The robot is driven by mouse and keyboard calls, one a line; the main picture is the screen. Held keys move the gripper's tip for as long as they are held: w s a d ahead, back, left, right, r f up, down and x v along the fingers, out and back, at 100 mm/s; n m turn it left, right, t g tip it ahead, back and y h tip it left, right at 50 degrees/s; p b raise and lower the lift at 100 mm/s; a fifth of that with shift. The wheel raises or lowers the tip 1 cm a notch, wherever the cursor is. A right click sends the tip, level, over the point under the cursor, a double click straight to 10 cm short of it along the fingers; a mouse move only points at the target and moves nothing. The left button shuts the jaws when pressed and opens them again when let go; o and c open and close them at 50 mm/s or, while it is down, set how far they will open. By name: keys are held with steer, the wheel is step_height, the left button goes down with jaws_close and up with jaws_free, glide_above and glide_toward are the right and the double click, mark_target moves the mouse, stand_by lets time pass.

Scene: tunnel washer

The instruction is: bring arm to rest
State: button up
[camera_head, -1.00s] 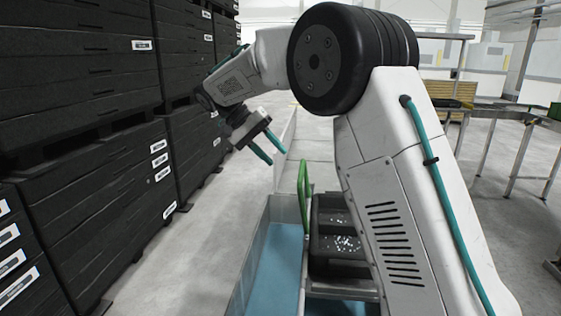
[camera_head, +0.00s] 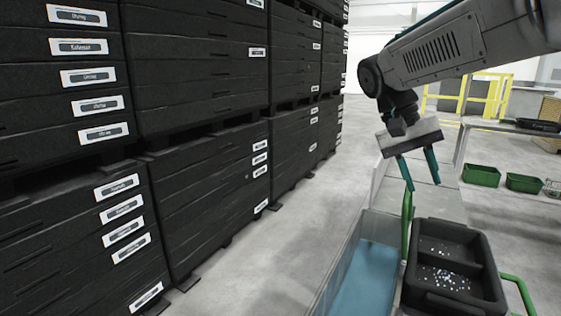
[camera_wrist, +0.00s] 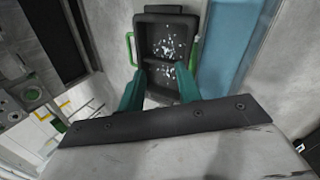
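My gripper (camera_head: 418,170) hangs from my arm at the upper right of the head view, pointing down with its two teal fingers apart. Nothing shows between them. Below it stands a black two-compartment tray (camera_head: 448,228) with small pale bits in it and green handles at its sides. In the wrist view my gripper's fingers (camera_wrist: 160,88) are spread in front of the same tray (camera_wrist: 150,17), with a gap between them. My gripper is above the tray and apart from it.
Stacks of black labelled crates (camera_head: 215,200) fill the left side. A trough with a blue floor (camera_head: 365,283) lies left of the tray. Grey floor (camera_head: 262,250) is clear between crates and trough.

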steer(key=s+f+n+t+y, duration=0.1)
steer(key=s+f, duration=0.4)
steer(key=s, duration=0.7)
steer(key=s+a+f+n+t+y, duration=0.1)
steer(key=s+f, duration=0.4)
steer(key=s, duration=0.7)
steer(key=n+t+y, duration=0.1)
steer(key=t+y, duration=0.1)
steer(key=shift+s+y, duration=0.25)
steer(key=shift+y, duration=0.05)
